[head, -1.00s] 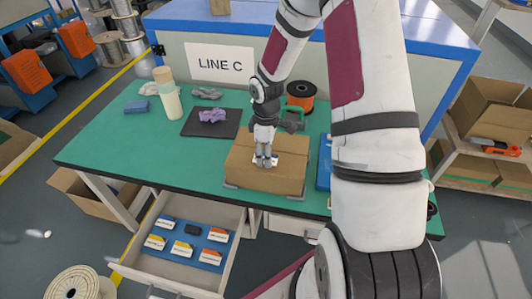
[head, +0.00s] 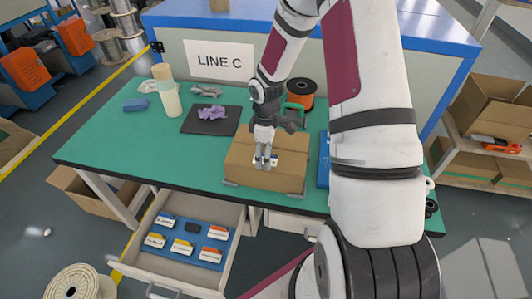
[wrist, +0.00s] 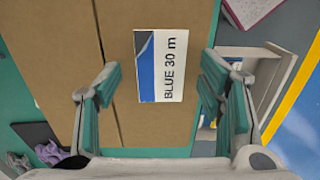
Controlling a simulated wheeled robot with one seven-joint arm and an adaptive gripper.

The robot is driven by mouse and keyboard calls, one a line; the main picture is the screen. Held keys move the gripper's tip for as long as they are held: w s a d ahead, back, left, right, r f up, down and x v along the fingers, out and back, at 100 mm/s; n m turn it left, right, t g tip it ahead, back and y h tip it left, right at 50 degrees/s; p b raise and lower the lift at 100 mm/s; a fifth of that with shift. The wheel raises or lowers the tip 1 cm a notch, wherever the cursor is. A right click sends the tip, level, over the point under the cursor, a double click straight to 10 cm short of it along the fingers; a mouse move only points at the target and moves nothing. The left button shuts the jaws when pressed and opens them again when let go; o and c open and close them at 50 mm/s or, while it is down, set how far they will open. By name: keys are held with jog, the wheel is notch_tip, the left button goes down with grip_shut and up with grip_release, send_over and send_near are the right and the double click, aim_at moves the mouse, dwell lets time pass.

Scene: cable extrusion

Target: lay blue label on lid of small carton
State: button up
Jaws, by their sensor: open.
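The blue label (wrist: 161,66), a white card with a blue part and the text "BLUE 30 m", lies on the brown lid of the small carton (wrist: 45,48). In the head view the carton (head: 243,174) stands closed on the green bench, and a bit of the label (head: 275,161) shows at my gripper. My gripper (head: 266,166) is over the lid, pointing down. In the wrist view its fingers (wrist: 160,85) are spread wide on either side of the label, with gaps between them and it. The exact height of the fingertips above the lid is hard to tell.
An open drawer (head: 236,253) below the bench holds several labels and a small black item. A dark mat (head: 195,126) with a purple cloth, a pale bottle (head: 170,102) and an orange spool (head: 300,87) are on the bench (head: 105,145). The bench's left part is mostly clear.

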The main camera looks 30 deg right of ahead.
notch_tip(320, 180, up, 12)
dwell(0.6)
jog(key=shift+w, duration=0.1)
dwell(0.5)
jog(key=s+a+r+m+t+h, duration=0.1)
jog(key=s+a+r+m, duration=0.2)
jog(key=r, duration=0.5)
jog(key=s+a+r+m+t+h, duration=0.1)
jog(key=s+a+r, duration=0.25)
jog(key=r, duration=0.45)
jog(key=s+a+r+m+t+y, duration=0.1)
jog(key=s+a+r+m, duration=0.1)
jog(key=s, duration=0.5)
jog(key=s+a+r+m+t, duration=0.2)
jog(key=s+a+r+m, duration=0.1)
jog(key=s, duration=0.4)
notch_tip(320, 180, up, 2)
jog(key=shift+s+a+r+t+y, duration=0.2)
jog(key=shift+a+t+y, duration=0.15)
jog(key=shift+a, duration=0.4)
